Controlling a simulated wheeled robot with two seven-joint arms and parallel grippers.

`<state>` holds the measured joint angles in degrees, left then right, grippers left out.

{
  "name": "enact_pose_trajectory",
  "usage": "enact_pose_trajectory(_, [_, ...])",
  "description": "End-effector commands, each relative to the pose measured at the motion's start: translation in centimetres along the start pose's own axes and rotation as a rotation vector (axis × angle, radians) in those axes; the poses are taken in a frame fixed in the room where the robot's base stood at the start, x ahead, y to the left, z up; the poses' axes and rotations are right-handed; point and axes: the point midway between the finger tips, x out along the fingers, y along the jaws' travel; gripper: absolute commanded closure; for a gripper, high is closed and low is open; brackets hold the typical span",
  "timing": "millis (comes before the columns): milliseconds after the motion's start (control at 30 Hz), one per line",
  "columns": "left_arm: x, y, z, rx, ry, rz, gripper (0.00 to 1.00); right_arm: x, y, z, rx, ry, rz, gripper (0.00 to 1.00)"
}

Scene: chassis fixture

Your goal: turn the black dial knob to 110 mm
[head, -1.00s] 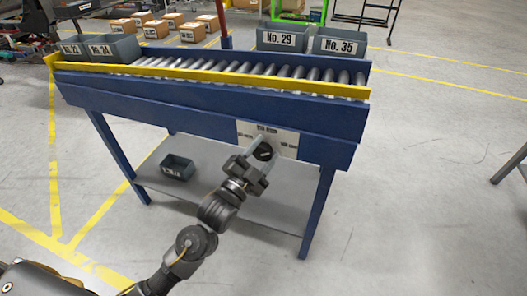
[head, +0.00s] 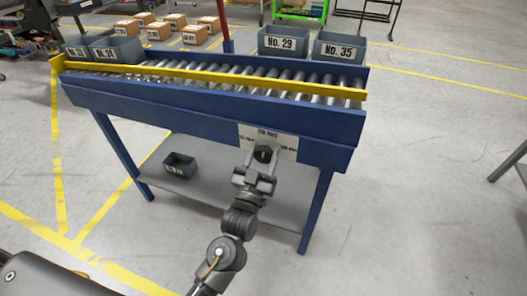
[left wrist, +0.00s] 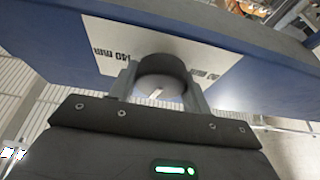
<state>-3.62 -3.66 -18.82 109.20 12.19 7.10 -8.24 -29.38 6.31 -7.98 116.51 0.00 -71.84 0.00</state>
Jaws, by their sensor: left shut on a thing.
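The black dial knob (head: 263,154) sits on a white label plate (head: 286,142) on the blue front side of the roller conveyor. In the left wrist view the knob (left wrist: 163,78) is round and dark, with a pale line on its face. The plate (left wrist: 110,48) there shows "140 mm" at the left and a partly hidden mark at the right. My left gripper (head: 259,158) is shut on the knob; in the wrist view its fingers (left wrist: 160,84) stand on both sides of it. My right gripper is not in view.
The roller conveyor (head: 215,108) has a yellow guide rail (head: 210,79) along its near edge. Grey bins (head: 283,42) stand behind the rollers. A small dark bin (head: 180,166) sits on the lower shelf (head: 213,190).

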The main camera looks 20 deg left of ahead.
Motion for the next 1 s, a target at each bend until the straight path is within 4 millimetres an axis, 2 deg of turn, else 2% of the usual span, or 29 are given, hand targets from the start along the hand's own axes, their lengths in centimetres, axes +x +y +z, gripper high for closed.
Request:
enact_pose_trajectory(400, [0.0, 0.0, 0.0, -0.158, -0.001, -0.064, 0.75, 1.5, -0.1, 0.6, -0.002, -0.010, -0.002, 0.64])
enact_pose_trajectory(933, [0.0, -0.1, 0.0, -0.176, 0.000, -0.072, 0.75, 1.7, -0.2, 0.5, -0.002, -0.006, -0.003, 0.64])
enact_pose_trajectory(967, [0.0, -0.1, 0.0, -0.175, 0.000, -0.072, 0.49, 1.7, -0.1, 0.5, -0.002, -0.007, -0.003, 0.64])
enact_pose_trajectory(1000, [0.0, -0.1, 0.0, -0.175, 0.000, -0.072, 0.44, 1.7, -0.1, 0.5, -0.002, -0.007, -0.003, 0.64])
